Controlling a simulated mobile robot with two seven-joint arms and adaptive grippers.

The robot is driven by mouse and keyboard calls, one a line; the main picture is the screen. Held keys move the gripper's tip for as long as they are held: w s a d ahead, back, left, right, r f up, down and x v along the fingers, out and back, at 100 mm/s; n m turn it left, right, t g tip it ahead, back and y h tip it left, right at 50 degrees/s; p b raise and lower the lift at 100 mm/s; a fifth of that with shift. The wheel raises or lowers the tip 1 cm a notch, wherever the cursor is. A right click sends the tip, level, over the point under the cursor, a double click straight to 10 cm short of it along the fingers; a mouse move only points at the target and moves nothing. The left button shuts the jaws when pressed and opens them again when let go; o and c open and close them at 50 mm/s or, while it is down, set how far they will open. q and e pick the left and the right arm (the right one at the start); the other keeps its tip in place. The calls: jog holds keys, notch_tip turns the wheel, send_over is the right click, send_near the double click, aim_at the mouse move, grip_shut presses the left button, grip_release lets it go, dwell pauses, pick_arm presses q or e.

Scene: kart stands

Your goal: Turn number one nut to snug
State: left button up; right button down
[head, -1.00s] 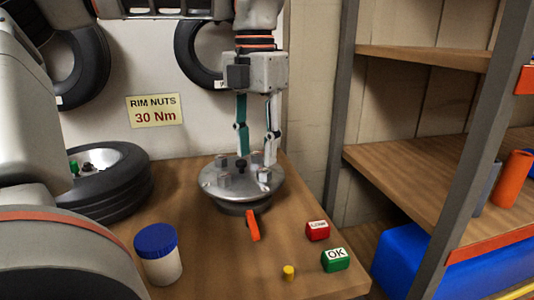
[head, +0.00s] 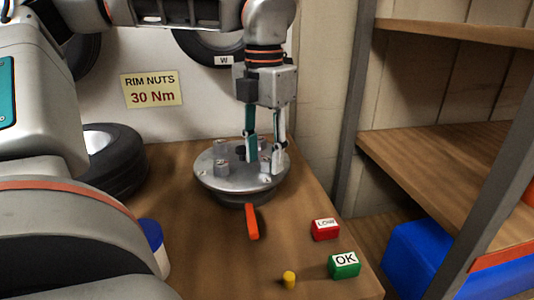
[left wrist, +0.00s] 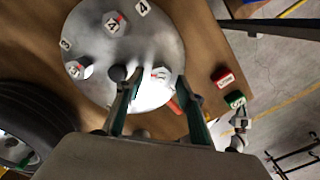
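A round steel rim plate (head: 215,184) stands on the wooden bench, with several grey nuts (head: 222,168) around a dark centre knob (head: 241,152). My left gripper (head: 264,168) points down at the plate's right side. Its fingers are apart, one on each side of a nut (head: 265,165); I cannot tell whether they touch it. The left wrist view shows this nut (left wrist: 160,74) between the fingertips, and the plate (left wrist: 90,45) with the numbers 3 and 4 at other nuts. I cannot read a number 1.
An orange handle (head: 252,221) sticks out in front of the plate. A tyre (head: 118,170) lies at left, near a blue-lidded tub (head: 151,235). Shelves (head: 440,150) stand at right.

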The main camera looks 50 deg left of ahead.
pick_arm(q)
jog(key=shift+f, duration=0.3)
grip_shut()
